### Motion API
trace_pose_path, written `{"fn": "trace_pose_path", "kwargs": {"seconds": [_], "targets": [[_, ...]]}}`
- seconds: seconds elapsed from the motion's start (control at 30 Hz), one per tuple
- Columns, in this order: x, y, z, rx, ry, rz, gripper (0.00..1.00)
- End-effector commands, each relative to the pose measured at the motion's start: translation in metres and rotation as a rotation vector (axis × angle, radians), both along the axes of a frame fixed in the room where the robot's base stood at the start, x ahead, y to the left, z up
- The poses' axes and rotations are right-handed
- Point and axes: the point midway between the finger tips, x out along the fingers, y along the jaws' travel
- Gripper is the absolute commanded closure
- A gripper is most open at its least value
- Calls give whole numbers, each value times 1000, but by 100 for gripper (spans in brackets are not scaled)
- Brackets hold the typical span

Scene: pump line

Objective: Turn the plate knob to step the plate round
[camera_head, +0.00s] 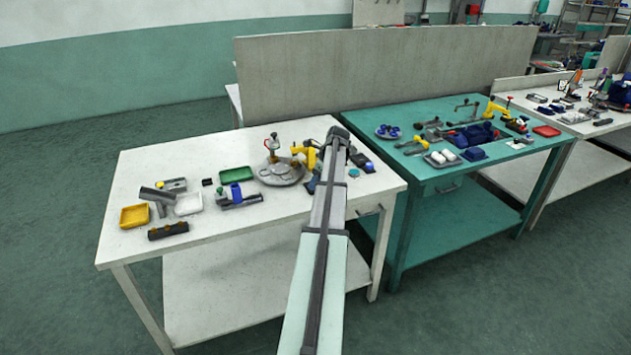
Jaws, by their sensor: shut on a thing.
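The round grey plate (281,174) lies on the white table, left of my arm. It carries several pale flat discs. A small upright post with a red top (273,136) stands at its back edge. A yellow angled part (305,152) stands at its right, close beside my arm. I cannot make out the plate knob. My arm reaches from the bottom middle up over the table, to a dark joint above the table's back part. My gripper and its fingertips are hidden behind my arm, so what they touch does not show.
Left on the white table (125,250) are a green tray (236,174), a white tray (188,204), a yellow tray (134,216) and a dark block (168,231). A grey panel (390,73) stands behind. A green table (430,180) with several parts adjoins at right. The front left surface is clear.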

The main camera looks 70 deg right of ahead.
Motion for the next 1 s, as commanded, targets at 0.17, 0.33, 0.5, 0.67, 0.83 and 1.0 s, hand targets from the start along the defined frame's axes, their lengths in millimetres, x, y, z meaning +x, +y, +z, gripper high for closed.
{"fn": "trace_pose_path", "kwargs": {"seconds": [0.17,0.33,0.5,0.67,0.83,1.0], "targets": [[1,-3,0,0,-1,130,93],[1,-4,0,1,-1,289,93],[2,-5,0,1,0,452,93],[3,-6,0,1,0,604,93],[4,-6,0,0,0,765,93],[4,-7,0,1,0,927,93]]}}
